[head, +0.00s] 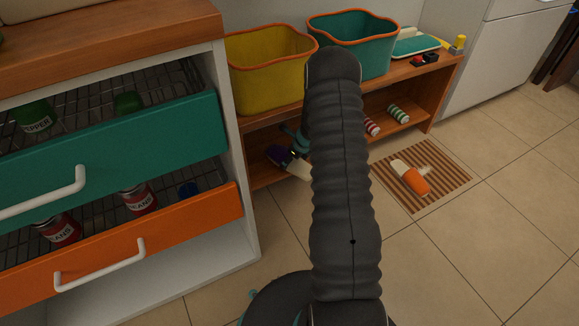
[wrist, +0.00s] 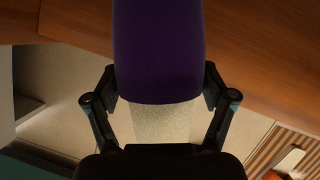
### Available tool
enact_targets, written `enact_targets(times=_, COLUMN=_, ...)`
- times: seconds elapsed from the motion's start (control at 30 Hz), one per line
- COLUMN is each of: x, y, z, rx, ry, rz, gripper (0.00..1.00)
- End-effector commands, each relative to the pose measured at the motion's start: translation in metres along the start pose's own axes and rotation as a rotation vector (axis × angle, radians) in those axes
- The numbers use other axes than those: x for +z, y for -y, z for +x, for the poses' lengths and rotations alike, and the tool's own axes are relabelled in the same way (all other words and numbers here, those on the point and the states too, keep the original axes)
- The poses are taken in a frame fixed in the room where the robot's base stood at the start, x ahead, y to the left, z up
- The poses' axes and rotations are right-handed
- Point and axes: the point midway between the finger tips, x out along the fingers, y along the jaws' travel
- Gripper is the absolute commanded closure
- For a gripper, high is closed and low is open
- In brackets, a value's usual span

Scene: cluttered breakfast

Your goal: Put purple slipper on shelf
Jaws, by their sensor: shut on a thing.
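The purple slipper (head: 278,155) has a purple toe and a pale beige footbed. It shows at the front of the low wooden shelf's left lower opening, partly hidden by my arm. In the wrist view the slipper (wrist: 158,50) fills the top middle between the fingers. My gripper (wrist: 160,85) is shut on it; the gripper (head: 294,150) is mostly hidden behind my arm in the head view. The wooden shelf (head: 432,90) has a top board and a lower level. I cannot tell whether the slipper touches the lower board.
A yellow bin (head: 268,75) and a teal bin (head: 372,55) stand on the shelf top. Red-striped (head: 372,126) and green-striped (head: 398,114) rolls lie on the lower level. An orange slipper (head: 415,182) lies on the striped mat (head: 440,160). Open teal (head: 130,150) and orange (head: 190,224) drawers jut out left.

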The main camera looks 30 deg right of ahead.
Motion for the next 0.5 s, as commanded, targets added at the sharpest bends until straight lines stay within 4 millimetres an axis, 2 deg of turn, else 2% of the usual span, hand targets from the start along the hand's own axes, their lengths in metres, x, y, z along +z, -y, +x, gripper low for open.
enact_targets(times=0.2, x=-0.009, y=-0.004, z=0.029, rx=0.0, ry=-0.001, rz=-0.001, gripper=0.61)
enact_targets(times=0.5, x=-0.008, y=-0.006, z=0.031, rx=-0.001, ry=0.0, rz=0.0, gripper=0.61)
